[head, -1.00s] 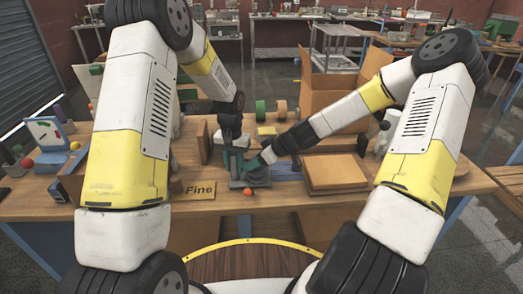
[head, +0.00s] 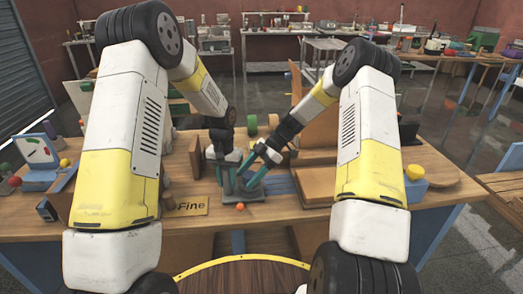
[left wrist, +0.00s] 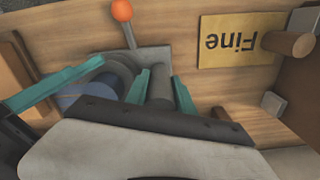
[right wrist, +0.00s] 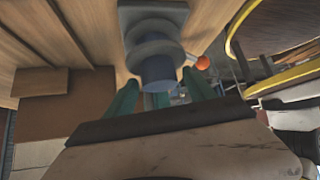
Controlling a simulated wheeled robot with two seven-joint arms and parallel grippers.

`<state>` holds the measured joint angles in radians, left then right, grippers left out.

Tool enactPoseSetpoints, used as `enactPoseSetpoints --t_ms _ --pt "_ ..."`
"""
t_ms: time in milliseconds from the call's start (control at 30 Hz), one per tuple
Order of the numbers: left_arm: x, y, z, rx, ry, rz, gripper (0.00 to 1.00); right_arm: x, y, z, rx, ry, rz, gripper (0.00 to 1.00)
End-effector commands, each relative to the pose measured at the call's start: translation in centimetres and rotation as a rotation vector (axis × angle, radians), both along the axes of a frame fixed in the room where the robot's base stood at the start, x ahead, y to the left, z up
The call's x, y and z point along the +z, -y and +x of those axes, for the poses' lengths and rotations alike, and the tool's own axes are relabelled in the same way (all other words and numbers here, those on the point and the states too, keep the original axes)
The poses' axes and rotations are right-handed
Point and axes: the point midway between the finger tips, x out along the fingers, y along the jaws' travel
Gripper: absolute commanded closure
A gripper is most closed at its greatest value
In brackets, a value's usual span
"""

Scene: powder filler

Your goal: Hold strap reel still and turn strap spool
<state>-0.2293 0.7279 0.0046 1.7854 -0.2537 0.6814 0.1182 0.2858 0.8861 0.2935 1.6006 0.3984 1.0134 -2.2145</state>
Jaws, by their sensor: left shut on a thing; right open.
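The strap reel (head: 250,190) is a grey flanged stand on the wooden table with an orange ball-tipped lever (left wrist: 122,12). Its grey body also shows in the right wrist view (right wrist: 155,35). The strap spool (right wrist: 158,71) is a blue cylinder on the reel's flange; in the left wrist view it is partly hidden (left wrist: 75,97). My left gripper (left wrist: 162,88) is shut on a grey cylindrical part of the reel. My right gripper (right wrist: 163,92) is open, its teal fingers spread on either side of the spool's end. I cannot tell whether they touch it.
A yellow "Fine" sign (head: 187,206) lies left of the reel. A green roll (head: 252,124) is further back.

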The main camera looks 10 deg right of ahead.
Motion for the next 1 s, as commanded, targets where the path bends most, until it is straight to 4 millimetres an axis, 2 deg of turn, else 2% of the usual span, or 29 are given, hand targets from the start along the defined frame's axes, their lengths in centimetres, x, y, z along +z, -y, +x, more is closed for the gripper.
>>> enactPoseSetpoints --t_ms 167,200,600,900,1000 --pt "0.0 0.0 0.0 0.000 0.001 0.000 1.00 -0.1 -0.2 0.1 0.215 0.001 -0.002 0.37" --pt "0.0 0.0 0.0 0.000 0.001 0.000 1.00 0.2 0.3 0.2 0.239 0.001 -0.004 0.37" --pt "0.0 0.0 0.0 0.000 0.001 0.000 1.00 5.6 4.8 2.9 0.225 0.000 -0.001 0.37" --pt "0.0 0.0 0.0 0.000 0.001 0.000 1.00 8.5 7.3 4.4 0.224 -0.001 -0.001 0.37" --pt "0.0 0.0 0.0 0.000 0.001 0.000 1.00 8.9 6.6 4.1 0.167 -0.018 -0.054 0.37"
